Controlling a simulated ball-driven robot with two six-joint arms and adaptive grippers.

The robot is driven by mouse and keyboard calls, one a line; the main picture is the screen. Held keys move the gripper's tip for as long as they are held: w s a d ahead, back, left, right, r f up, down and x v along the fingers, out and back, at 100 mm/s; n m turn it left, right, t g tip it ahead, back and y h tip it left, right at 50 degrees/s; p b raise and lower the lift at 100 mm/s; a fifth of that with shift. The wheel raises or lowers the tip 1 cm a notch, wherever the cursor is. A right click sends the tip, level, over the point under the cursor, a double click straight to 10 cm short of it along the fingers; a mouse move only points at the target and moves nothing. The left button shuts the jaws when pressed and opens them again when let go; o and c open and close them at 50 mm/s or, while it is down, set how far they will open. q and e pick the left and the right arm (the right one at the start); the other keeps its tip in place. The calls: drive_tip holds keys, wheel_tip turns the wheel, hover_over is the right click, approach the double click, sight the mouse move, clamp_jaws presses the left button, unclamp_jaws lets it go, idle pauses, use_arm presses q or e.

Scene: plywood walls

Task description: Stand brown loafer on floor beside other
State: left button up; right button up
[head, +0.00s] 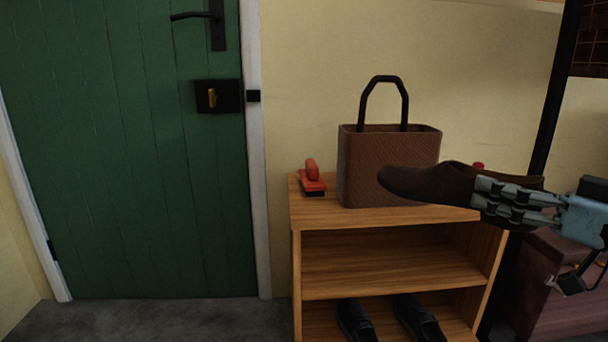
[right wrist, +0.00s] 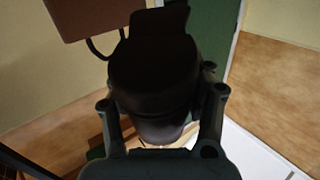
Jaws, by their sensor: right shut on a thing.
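The brown loafer (head: 432,184) is in my right gripper (head: 510,200), which is shut on it at its right-hand part. The loafer is held in the air in front of the shoe rack, its toe pointing left, roughly level. It overlaps the lower right of the brown bag in the head view. In the right wrist view the dark loafer (right wrist: 152,80) fills the space between the gripper fingers (right wrist: 160,110). No second brown loafer shows clearly. My left gripper is not in view.
A wooden shoe rack (head: 390,279) holds a brown bag (head: 365,170) and a red brush (head: 312,178) on top. Dark shoes (head: 355,320) sit on its lower shelf. A green door (head: 120,150) is at left, with bare grey floor (head: 160,320) before it. A dark post (head: 553,90) stands at right.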

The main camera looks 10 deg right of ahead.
drive_tip(key=s+a+r+n+g+y, duration=0.4)
drive_tip(key=a+r, duration=0.5)
drive_tip(key=a, duration=0.4)
drive_tip(key=shift+s+n+g+y, duration=0.45)
drive_tip(key=shift+s+y, duration=0.35)
drive_tip(key=shift+s, duration=0.4)
